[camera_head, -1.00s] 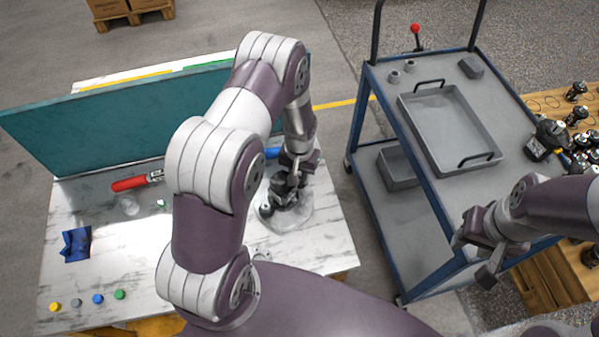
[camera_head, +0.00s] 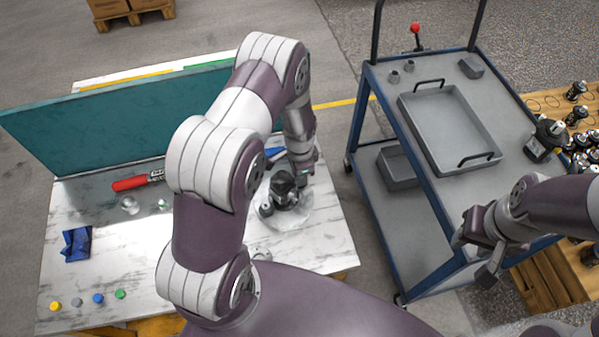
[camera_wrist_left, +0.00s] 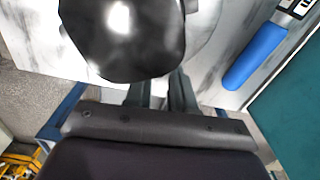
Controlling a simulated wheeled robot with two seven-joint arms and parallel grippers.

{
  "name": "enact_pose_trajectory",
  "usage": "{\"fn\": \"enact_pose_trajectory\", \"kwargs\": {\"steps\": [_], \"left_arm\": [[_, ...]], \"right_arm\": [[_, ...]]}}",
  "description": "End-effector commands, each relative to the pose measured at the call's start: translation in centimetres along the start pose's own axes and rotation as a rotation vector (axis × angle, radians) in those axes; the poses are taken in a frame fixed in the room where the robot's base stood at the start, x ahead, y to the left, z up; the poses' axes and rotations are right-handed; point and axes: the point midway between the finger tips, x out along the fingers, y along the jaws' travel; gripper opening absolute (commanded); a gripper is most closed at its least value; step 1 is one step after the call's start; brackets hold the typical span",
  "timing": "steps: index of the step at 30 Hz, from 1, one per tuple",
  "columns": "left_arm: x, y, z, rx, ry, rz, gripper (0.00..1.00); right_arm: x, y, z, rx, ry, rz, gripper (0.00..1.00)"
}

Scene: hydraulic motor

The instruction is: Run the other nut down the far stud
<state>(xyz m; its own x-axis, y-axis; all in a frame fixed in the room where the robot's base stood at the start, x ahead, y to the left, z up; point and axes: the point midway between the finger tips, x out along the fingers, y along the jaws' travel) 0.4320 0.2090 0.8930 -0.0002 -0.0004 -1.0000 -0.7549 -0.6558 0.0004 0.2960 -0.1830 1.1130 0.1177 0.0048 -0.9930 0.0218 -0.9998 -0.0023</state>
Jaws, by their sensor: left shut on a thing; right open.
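The dark hydraulic motor (camera_head: 284,188) stands on a round pale plate (camera_head: 297,217) at the right part of the marbled table. In the left wrist view the motor's glossy black body (camera_wrist_left: 125,40) fills the upper middle. My left gripper (camera_head: 304,172) is just right of the motor, pointing down. The nuts and the far stud cannot be told apart here.
A teal panel (camera_head: 120,120) stands along the table's back. A red-handled tool (camera_head: 130,183), a blue handle (camera_wrist_left: 255,55) and a blue cloth (camera_head: 76,243) lie on the table. The blue cart (camera_head: 425,196) at right carries a grey tray (camera_head: 440,97).

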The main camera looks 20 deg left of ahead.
Motion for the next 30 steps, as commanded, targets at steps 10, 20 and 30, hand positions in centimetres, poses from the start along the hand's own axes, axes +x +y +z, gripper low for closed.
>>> {"fn": "enact_pose_trajectory", "kwargs": {"steps": [10,20,30], "left_arm": [[0.02,0.01,0.01,-0.003,0.000,0.000,0.36],[-0.06,0.01,-0.01,-0.290,0.000,0.000,0.36],[-0.02,0.02,-0.01,-0.907,0.000,0.000,0.36]], "right_arm": [[0.01,0.00,0.00,0.000,0.000,0.000,0.43],[-0.19,0.00,-0.02,0.000,0.000,0.000,0.43],[-0.31,0.00,-0.04,0.000,0.000,0.000,0.43]]}}
